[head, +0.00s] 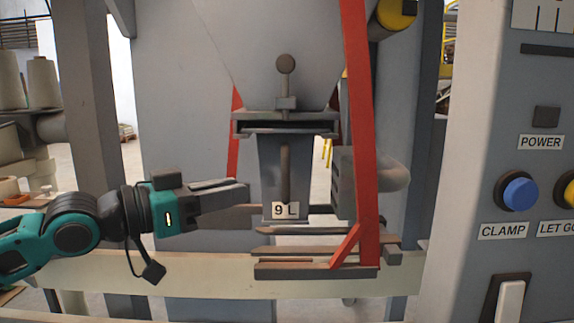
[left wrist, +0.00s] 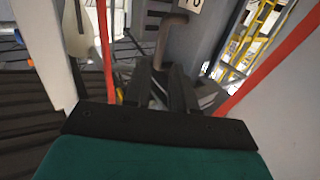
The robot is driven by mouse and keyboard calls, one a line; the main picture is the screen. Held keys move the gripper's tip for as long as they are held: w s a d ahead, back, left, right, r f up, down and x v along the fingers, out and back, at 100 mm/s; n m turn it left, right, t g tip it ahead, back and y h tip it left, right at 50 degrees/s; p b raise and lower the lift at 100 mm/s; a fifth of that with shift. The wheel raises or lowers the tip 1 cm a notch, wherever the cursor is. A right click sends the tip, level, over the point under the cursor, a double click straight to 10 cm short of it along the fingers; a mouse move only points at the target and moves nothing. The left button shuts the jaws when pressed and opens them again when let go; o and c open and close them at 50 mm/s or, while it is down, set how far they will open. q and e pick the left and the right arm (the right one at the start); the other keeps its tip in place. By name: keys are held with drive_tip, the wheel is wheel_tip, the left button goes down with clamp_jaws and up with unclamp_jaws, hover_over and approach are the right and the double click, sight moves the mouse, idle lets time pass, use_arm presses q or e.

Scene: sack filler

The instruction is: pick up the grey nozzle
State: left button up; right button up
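The grey part that best fits the nozzle is the tapered spout (head: 286,165) under the hopper in the head view, with a "9 L" label on its lower front. I cannot tell for sure that it is the nozzle. My left gripper (head: 247,193) comes in from the left, its tips near the spout's lower left side; contact is unclear. In the left wrist view the two dark fingers (left wrist: 164,82) stand apart with nothing clearly held between them. A bent grey-brown bar (left wrist: 165,38) shows just beyond them. My right gripper is not in view.
A red frame bar (head: 358,120) stands right of the spout. Flat metal bars (head: 315,269) lie below it, above a pale beam (head: 200,275). A control panel with a blue CLAMP button (head: 519,194) stands at right. Cone spools (head: 42,82) are at far left.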

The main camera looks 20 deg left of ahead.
sight(282, 182)
use_arm(q)
drive_tip(key=p+x, duration=0.1)
drive_tip(key=x, duration=0.3)
drive_tip(key=shift+w+d, duration=0.25)
drive_tip(key=shift+f+x, duration=0.15)
drive_tip(key=shift+x, duration=1.4)
drive_tip(key=shift+f+x, duration=0.15)
drive_tip(key=shift+x, duration=1.4)
drive_tip(key=shift+a, duration=0.1)
clamp_jaws()
drive_tip(key=shift+r, duration=0.1)
